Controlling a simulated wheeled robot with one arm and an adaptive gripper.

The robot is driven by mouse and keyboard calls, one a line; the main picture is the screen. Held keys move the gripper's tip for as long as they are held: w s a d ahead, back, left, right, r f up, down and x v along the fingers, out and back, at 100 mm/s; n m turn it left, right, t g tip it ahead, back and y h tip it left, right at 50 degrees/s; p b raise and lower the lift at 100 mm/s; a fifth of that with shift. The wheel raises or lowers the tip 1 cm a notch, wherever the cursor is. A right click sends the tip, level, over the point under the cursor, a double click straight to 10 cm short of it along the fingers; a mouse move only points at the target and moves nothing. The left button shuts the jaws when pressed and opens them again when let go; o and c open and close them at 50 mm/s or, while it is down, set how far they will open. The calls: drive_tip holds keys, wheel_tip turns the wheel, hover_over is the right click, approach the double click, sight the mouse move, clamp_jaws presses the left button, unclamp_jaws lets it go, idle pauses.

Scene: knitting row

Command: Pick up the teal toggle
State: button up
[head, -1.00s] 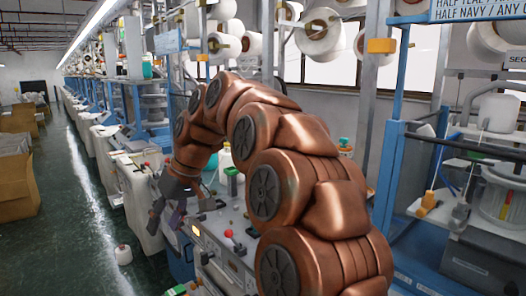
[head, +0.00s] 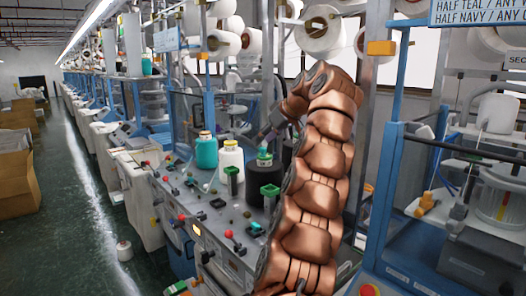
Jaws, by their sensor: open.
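Small teal pieces lie low on the machine's control deck in the head view. My gripper (head: 262,136) is dark grey, small in the picture, and partly hidden by my arm. It appears above and behind the deck, apart from the teal pieces, with nothing seen in it.
A teal bottle (head: 206,152), a white bottle (head: 230,163) and a black container (head: 264,178) with a teal top stand on the deck. Blue frame posts flank the machine. The aisle floor (head: 80,235) at left is mostly clear.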

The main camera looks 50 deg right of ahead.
sight(263, 148)
drive_tip(key=shift+w+d+f+h, duration=0.15)
drive_tip(key=shift+d+f, duration=0.25)
drive_tip(key=shift+d, duration=0.4)
drive_tip(key=shift+d+f+h, duration=0.25)
drive_tip(key=shift+d+f, duration=0.15)
drive_tip(key=shift+d, duration=0.4)
drive_tip(key=shift+x, duration=2.55)
drive_tip(key=shift+w+a+r, duration=0.1)
drive_tip(key=c, duration=0.8)
